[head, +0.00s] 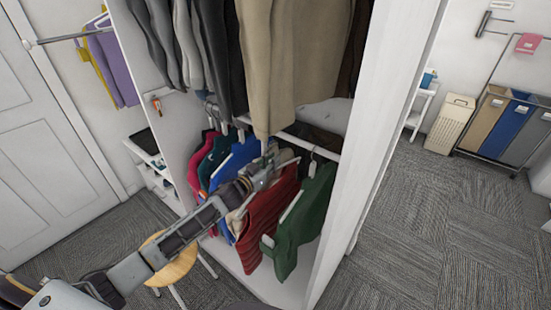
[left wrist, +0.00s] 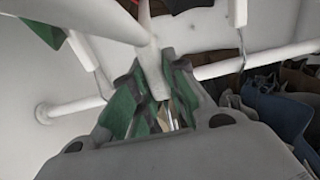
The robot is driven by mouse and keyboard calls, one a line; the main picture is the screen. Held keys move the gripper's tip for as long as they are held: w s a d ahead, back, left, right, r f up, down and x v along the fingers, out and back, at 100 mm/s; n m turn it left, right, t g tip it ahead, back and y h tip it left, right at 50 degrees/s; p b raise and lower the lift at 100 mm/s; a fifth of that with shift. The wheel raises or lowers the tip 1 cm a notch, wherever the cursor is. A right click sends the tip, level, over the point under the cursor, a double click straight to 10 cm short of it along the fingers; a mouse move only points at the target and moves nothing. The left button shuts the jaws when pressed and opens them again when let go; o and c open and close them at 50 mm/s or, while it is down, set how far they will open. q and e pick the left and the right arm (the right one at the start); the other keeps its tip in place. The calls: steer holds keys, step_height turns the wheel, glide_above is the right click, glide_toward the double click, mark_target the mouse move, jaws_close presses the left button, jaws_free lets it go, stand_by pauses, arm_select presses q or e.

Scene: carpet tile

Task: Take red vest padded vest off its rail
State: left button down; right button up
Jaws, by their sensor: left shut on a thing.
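The red padded vest (head: 268,215) hangs among other garments on the lower rail of the open wardrobe, beside a green vest. My left gripper (head: 265,168) is at the top of the red vest. In the left wrist view its green-padded fingers (left wrist: 152,95) are shut on a white hanger (left wrist: 152,68), which appears to be the red vest's. The lower rail (head: 322,151) is white and also shows in the left wrist view (left wrist: 270,58). My gripper hides where this hanger's hook meets the rail, so I cannot tell whether they touch. My right gripper is not in view.
A green vest (head: 303,222) hangs close on the right, and a blue garment (head: 232,160) on the left. A long beige garment (head: 268,70) hangs just above my gripper. The wardrobe's white side panel (head: 368,130) stands at right. A round wooden stool (head: 172,262) is below my arm.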

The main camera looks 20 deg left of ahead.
arm_select(q)
steer(key=shift+p+v, duration=0.3)
steer(key=shift+v, duration=1.85)
steer(key=shift+p+v, duration=0.5)
steer(key=shift+v, duration=0.35)
steer(key=shift+p+v, duration=0.45)
steer(key=shift+v, duration=1.05)
steer(key=shift+p+v, duration=1.05)
steer(key=shift+v, duration=1.85)
steer(key=f+p+v, duration=0.1)
steer(key=p+v, duration=0.3)
steer(key=v, duration=2.3)
steer(key=shift+s+f+p, duration=0.15)
steer(key=shift+f+p, duration=0.15)
steer(key=shift+p, duration=0.05)
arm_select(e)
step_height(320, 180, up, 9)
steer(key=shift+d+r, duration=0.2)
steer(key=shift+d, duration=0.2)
